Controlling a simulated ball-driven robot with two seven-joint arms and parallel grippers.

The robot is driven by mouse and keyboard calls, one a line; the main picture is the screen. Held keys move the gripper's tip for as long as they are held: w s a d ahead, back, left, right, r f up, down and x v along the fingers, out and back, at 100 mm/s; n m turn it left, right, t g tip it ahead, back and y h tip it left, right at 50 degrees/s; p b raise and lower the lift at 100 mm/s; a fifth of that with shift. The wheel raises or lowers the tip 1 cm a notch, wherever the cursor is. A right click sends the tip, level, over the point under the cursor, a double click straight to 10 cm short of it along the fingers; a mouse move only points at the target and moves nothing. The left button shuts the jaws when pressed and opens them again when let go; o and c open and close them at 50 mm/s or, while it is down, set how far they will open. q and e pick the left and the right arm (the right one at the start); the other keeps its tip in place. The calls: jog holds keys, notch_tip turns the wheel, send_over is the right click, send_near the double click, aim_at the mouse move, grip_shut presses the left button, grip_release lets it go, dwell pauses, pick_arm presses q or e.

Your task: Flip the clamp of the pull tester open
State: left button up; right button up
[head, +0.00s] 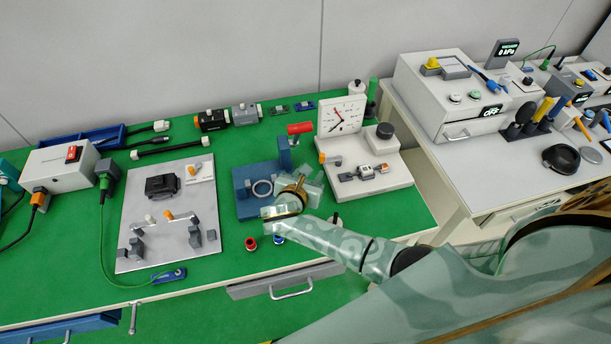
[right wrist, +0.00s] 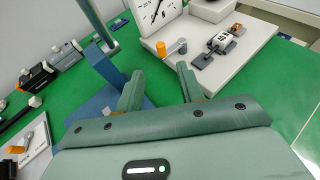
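The pull tester (head: 398,172) has a white base and an upright dial gauge (head: 341,116). The gauge and base also show in the right wrist view. A small grey clamp lever with an orange end (head: 323,158) sits at the left of the base, below the gauge. In the right wrist view the orange end (right wrist: 161,49) is beside a short grey post, ahead of the fingers. My right gripper (right wrist: 160,84) is open and empty, apart from the clamp. In the head view the right gripper (head: 303,183) is left of the tester. My left gripper is not in view.
A blue press (head: 246,182) with a red handle (head: 300,128) stands close to the left of my right gripper. A grey plate (head: 160,235) with fixtures lies further left. Red and blue small parts sit near the front edge. A black knob (head: 385,130) tops the tester's rear block.

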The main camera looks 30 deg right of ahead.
jog(key=shift+v, duration=1.95)
